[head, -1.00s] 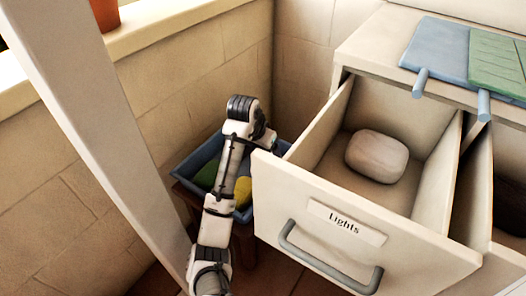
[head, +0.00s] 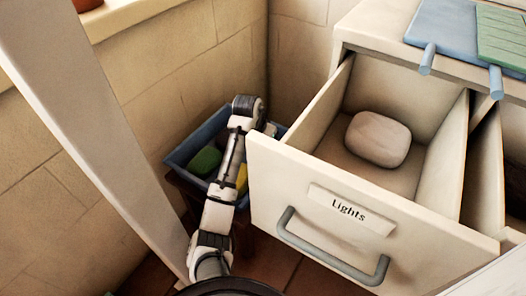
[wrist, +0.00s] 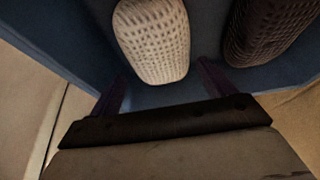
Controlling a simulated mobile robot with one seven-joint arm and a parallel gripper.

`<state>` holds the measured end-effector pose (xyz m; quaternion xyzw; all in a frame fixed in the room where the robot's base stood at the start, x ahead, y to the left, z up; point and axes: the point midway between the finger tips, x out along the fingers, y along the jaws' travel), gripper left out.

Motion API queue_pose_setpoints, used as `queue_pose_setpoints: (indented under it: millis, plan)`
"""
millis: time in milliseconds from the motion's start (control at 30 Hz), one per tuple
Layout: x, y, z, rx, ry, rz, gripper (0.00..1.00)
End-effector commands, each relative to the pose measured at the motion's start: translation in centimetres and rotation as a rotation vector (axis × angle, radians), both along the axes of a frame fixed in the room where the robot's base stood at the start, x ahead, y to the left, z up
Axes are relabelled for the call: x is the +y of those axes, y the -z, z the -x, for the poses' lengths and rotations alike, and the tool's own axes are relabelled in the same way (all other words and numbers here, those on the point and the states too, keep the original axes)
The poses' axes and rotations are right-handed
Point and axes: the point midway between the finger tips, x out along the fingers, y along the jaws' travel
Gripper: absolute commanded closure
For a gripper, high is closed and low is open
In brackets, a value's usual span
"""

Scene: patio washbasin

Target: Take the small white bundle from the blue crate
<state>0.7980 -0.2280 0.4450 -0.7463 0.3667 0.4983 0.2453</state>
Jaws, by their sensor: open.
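The small white bundle (wrist: 152,40), pale with a woven texture, lies in the blue crate (wrist: 55,25) in the wrist view. My gripper (wrist: 160,84) is open. Its two dark fingers point into the crate, one on each side of the bundle's near end, and nothing is clasped. Whether they touch the bundle I cannot tell. In the head view the blue crate (head: 181,152) stands in the corner, left of the open drawer. My arm reaches over it and hides part of its inside; I cannot make out the white bundle there.
A dark brown bundle (wrist: 265,28) lies right of the white one. A green thing (head: 205,161) and a yellow thing (head: 241,180) also lie in the crate. The open drawer (head: 300,215) labelled "Lights", holding a pale rounded object (head: 378,139), stands close right. A pale post (head: 95,120) rises left.

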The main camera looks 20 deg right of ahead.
Motion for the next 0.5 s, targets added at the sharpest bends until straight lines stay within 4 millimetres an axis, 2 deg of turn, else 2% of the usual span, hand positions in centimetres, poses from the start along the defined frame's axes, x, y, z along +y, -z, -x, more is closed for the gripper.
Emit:
queue_pose_setpoints:
  millis: [100, 233, 500]
  plan:
    - [-0.2, 2.2, -0.4, 0.002, -0.001, -0.001, 0.18]
    - [-0.7, 3.8, -0.8, 0.002, 0.0, -0.001, 0.18]
    - [-0.9, 3.9, -0.9, 0.0, 0.0, 0.0, 0.19]
